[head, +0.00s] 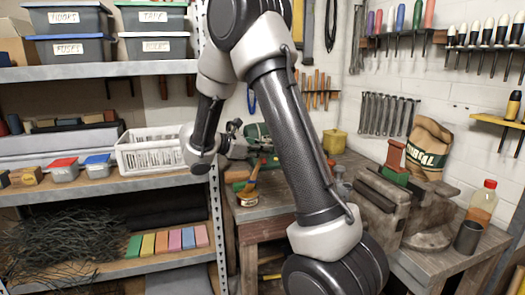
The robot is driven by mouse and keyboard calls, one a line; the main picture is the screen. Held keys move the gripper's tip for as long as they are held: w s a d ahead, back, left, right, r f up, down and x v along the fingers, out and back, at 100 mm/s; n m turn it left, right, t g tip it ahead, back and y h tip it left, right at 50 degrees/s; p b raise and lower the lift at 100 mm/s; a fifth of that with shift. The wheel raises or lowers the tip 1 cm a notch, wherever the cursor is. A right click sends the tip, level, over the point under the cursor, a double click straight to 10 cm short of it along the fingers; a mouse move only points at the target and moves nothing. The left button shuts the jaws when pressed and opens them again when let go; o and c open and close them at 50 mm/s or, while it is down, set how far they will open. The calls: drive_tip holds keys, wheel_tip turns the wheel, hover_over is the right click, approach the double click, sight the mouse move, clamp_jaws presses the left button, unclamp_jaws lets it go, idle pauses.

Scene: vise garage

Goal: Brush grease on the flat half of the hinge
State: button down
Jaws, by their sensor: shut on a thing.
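My gripper (264,148) is over the back left of the workbench and small in the picture. It is shut on what looks like a brush (253,177), whose tan handle slants down below the fingers. The brush's lower end is at a small tin (248,199) on the bench; I cannot tell whether it is inside. At the right, a grey vise (382,208) has green jaw pieces (394,176). A rust-red piece (394,153), possibly the hinge, stands up at these jaws. Its two halves cannot be told apart, and my arm covers part of the bench.
A clear bottle (482,203) with a red cap and a dark cup (467,238) stand right of the vise. A brown paper bag (429,148) and a yellow container (335,141) are behind. Shelves (100,185) with a white basket (150,153) stand left.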

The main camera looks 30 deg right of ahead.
idle(0.4)
drive_tip(key=shift+r, duration=3.5)
